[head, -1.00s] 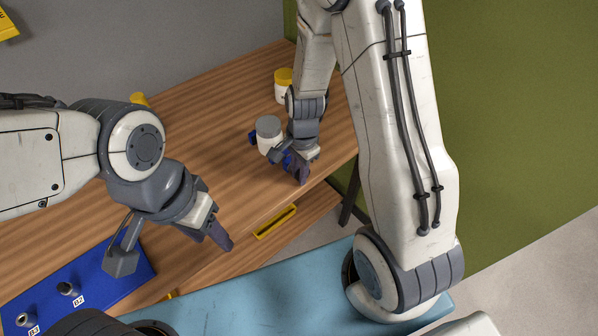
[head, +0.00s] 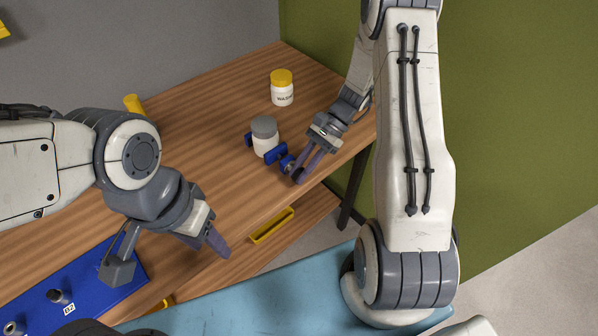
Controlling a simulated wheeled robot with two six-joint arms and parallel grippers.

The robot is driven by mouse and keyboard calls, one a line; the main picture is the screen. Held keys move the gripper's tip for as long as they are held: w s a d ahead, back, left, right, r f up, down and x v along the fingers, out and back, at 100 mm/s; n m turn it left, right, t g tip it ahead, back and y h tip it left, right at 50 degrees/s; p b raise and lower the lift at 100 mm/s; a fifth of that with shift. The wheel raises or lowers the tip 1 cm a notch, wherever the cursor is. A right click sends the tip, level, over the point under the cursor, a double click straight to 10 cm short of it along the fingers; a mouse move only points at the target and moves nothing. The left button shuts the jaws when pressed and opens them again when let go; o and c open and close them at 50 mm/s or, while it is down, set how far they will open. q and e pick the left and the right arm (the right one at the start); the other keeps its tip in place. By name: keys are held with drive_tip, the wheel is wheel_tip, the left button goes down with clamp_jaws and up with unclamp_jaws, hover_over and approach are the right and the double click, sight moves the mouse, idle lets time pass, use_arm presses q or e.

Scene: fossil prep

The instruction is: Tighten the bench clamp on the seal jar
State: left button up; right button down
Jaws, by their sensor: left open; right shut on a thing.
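The seal jar (head: 266,147) is white with a grey lid and stands upright on the wooden bench. The blue bench clamp (head: 276,156) sits around it, with one jaw showing left of the jar and the other at its lower right. My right gripper (head: 299,172) is shut on the clamp's blue handle (head: 287,163), at the right end of the clamp near the bench's front edge. The fingers partly hide the handle. My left gripper (head: 216,240) is open and empty, over the front edge of the bench, well left of the jar and apart from it.
A white jar with a yellow lid (head: 282,92) stands behind the seal jar. A yellow cylinder (head: 134,104) is at the back left. A blue rack (head: 90,285) lies front left. A yellow tray (head: 272,226) lies below the bench's front edge. The bench middle is clear.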

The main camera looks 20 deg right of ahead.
drive_tip(key=y, duration=0.1)
drive_tip(key=g+y+b, duration=0.1)
drive_tip(key=shift+w+d+f+y, duration=0.15)
drive_tip(key=shift+d+f+y, duration=0.1)
drive_tip(key=shift+y, duration=0.05)
drive_tip(key=shift+w+d+g+y+b, duration=0.15)
drive_tip(key=shift+g+y+b, duration=0.65)
drive_tip(key=shift+y, duration=0.9)
drive_tip(key=c, duration=0.8)
unclamp_jaws()
drive_tip(key=shift+o, duration=0.2)
drive_tip(key=shift+w+d+b, duration=0.1)
drive_tip(key=shift+d+b, duration=0.4)
drive_tip(key=shift+d, duration=0.05)
drive_tip(key=b+v, duration=0.2)
drive_tip(key=v, duration=0.6)
drive_tip(key=shift+d+b, duration=0.3)
drive_tip(key=shift+b, duration=0.05)
drive_tip(key=shift+w+d+r, duration=0.15)
drive_tip(key=shift+d, duration=0.25)
